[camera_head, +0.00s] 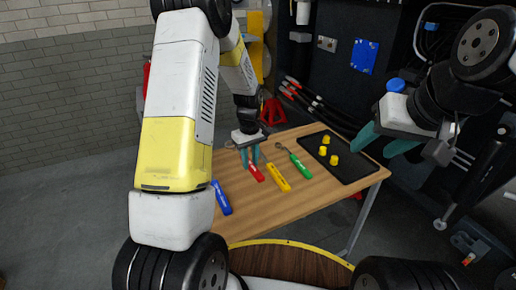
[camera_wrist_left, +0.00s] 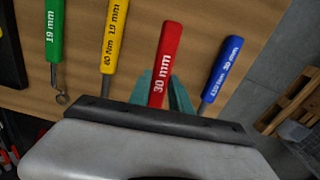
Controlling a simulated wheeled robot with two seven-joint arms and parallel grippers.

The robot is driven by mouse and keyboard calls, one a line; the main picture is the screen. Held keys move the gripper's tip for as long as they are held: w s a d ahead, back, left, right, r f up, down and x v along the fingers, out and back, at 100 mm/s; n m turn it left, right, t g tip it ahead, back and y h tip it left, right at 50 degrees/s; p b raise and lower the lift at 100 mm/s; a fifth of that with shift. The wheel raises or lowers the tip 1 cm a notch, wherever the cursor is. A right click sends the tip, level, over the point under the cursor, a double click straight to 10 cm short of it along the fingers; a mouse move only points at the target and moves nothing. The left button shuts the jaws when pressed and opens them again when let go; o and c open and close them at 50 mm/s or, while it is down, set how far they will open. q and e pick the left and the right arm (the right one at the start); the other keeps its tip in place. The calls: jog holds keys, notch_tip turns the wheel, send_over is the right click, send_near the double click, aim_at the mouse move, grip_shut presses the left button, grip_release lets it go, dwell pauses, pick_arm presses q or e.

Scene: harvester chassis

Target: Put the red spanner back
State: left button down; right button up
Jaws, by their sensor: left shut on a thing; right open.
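The red spanner (camera_head: 256,173) has a red handle marked 30 mm and lies at the wooden table's middle in the head view. In the left wrist view the red spanner (camera_wrist_left: 166,62) runs down between the fingers. My left gripper (camera_head: 250,156) is shut on the red spanner close to the table top; its teal fingers (camera_wrist_left: 162,92) show on both sides of the handle. The spanner's head end is hidden behind the gripper body. My right gripper (camera_head: 384,142) is open and empty, above and right of the black tray.
A blue tool (camera_head: 221,197) lies left of the red spanner on the wooden table (camera_head: 262,216). A yellow tool (camera_head: 278,177) and a green spanner (camera_head: 300,166) lie to the right. A black tray (camera_head: 349,179) holds several yellow pieces (camera_head: 323,151).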

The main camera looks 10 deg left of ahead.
pick_arm(q)
jog(key=shift+f, duration=3.55)
jog(key=c, duration=1.1)
grip_release()
